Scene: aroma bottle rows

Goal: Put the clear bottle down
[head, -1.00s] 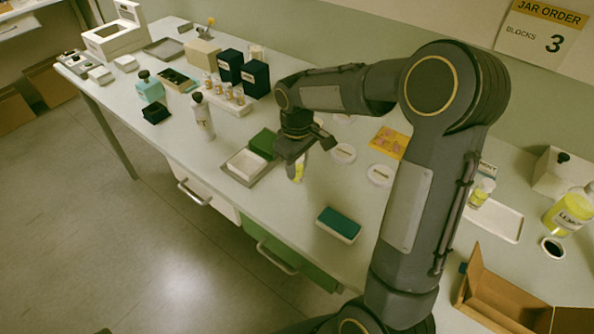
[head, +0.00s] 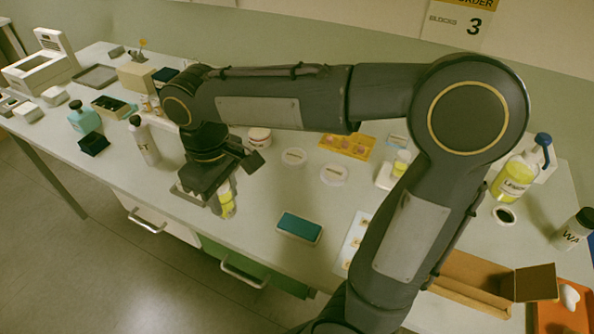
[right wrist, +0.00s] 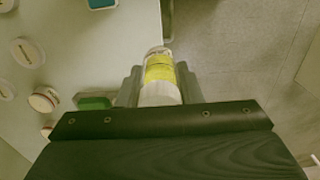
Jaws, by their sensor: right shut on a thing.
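The clear bottle with a yellow label (head: 227,206) is in my right gripper (head: 225,187), near the table's front edge. In the right wrist view the bottle (right wrist: 160,67) sits between the two shut fingers (right wrist: 160,86), with its pale end toward the palm. Its outer end shows against the line between table and floor. I cannot tell whether its base touches the table. My left gripper is not in view.
A teal-topped block (head: 299,228) lies to the right of the bottle. Two white discs (head: 293,156) (head: 333,175) and a small round jar (head: 259,137) are behind it. A white bottle (head: 144,141) stands to the left. The table (head: 262,192) is bare between bottle and discs.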

